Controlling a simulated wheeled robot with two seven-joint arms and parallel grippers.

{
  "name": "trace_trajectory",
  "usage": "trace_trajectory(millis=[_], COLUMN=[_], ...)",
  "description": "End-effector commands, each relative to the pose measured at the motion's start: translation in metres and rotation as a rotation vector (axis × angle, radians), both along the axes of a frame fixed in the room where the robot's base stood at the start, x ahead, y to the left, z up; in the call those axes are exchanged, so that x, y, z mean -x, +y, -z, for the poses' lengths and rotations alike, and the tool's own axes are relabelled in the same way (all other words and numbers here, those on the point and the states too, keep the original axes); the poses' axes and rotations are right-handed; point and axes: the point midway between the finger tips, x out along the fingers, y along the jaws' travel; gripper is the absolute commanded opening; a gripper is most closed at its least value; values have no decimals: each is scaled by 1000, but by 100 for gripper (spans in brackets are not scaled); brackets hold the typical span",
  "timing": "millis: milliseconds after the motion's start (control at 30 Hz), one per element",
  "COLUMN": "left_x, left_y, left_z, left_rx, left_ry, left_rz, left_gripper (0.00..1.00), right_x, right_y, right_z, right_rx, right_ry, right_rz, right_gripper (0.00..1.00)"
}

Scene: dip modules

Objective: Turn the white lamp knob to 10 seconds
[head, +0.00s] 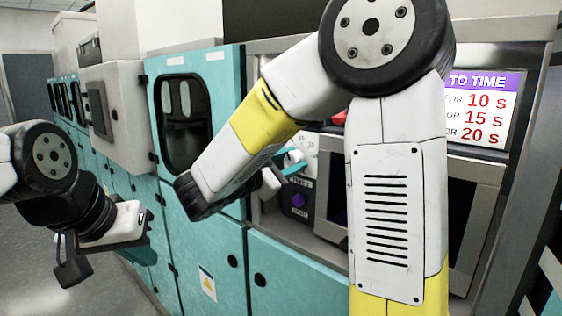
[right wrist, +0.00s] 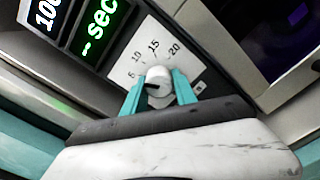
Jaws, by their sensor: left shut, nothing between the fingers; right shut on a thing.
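The white lamp knob (right wrist: 157,76) stands on a white dial plate (right wrist: 142,52) marked 5, 10, 15 and 20 in the right wrist view. My right gripper (right wrist: 158,88) has its teal fingers on both sides of the knob and is shut on it. A dark mark shows low on the knob; I cannot tell which number it points to. In the head view my right gripper (head: 290,162) is at the panel, partly behind my forearm, and the knob is hard to make out. My left gripper (head: 72,262) is shut and empty, far left, away from the panel.
A screen (head: 482,108) lists 10 s, 15 s and 20 s. Teal cabinets (head: 200,250) line the left; the floor there is clear.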

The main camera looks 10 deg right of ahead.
Motion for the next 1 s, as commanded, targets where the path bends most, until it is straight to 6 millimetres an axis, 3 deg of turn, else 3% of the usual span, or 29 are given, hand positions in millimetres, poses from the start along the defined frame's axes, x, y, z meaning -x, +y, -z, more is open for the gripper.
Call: trace_trajectory(millis=[500, 1000], left_x=[0, 0], left_y=[0, 0], left_z=[0, 0], left_rx=[0, 0], left_ry=[0, 0], left_rz=[0, 0], left_gripper=[0, 0], right_x=[-1, -1], right_y=[1, 2], right_z=[0, 0], right_rx=[-234, -294], right_ry=[-297, -373], right_rz=[-1, -1], right_gripper=[0, 0])
